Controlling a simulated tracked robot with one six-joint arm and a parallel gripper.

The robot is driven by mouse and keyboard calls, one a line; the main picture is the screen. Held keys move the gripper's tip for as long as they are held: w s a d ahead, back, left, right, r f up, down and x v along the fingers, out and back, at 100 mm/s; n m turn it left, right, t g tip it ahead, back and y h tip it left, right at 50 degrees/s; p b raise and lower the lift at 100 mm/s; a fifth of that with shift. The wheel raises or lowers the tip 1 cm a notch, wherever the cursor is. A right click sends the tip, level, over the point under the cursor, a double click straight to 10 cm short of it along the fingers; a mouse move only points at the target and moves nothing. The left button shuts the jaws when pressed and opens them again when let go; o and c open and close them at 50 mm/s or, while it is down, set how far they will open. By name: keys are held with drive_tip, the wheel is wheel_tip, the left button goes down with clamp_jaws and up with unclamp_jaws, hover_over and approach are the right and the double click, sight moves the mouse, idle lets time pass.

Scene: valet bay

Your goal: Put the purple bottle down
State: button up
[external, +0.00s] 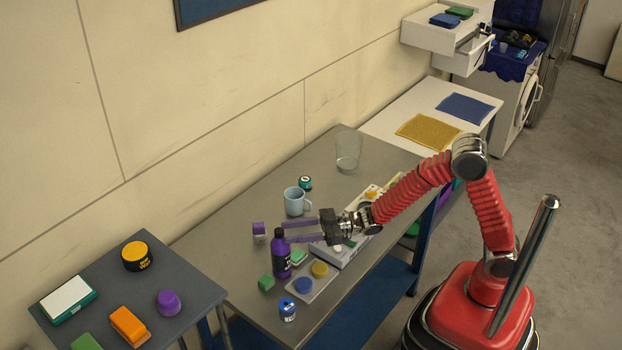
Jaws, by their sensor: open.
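The purple bottle (281,256) stands upright on the grey metal table (215,243), near its left end. It has a dark label and a narrow neck. My gripper (284,231) is open, with its purple-grey fingers pointing left at the bottle's upper part. The fingers seem to lie at about the height of the bottle's neck. I cannot tell whether either finger touches it.
Close to the bottle are a green block (266,283), a tray (325,281) with coloured discs, a blue can (288,310) and a purple-and-white item (259,231). A blue mug (296,201) and a clear glass (348,150) stand farther back. A dark side table (185,287) is at left.

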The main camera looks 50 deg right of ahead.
drive_tip(key=v, duration=0.7)
drive_tip(key=shift+s+d, duration=0.15)
drive_tip(key=shift+s, duration=0.05)
idle(0.5)
drive_tip(key=s+d+r+m+h, duration=0.1)
drive_tip(key=d+m+h, duration=0.1)
drive_tip(key=d+h, duration=0.35)
drive_tip(key=s+d+r+m+h, duration=0.1)
drive_tip(key=d+m+h, duration=0.1)
drive_tip(key=d, duration=0.7)
drive_tip(key=s+d+r+m+h, duration=0.15)
drive_tip(key=d+h, duration=0.25)
drive_tip(key=d, duration=0.4)
drive_tip(key=s+d+m+g+h, duration=0.1)
drive_tip(key=s+d+m+g, duration=0.1)
drive_tip(key=s, duration=0.9)
drive_tip(key=s+d+f+m+g+h, duration=0.1)
drive_tip(key=s+d+g, duration=0.3)
drive_tip(key=s, duration=0.6)
drive_tip(key=shift+s+d+f+m, duration=0.3)
drive_tip(key=shift+s+d+m, duration=0.1)
drive_tip(key=shift+d+m, duration=0.3)
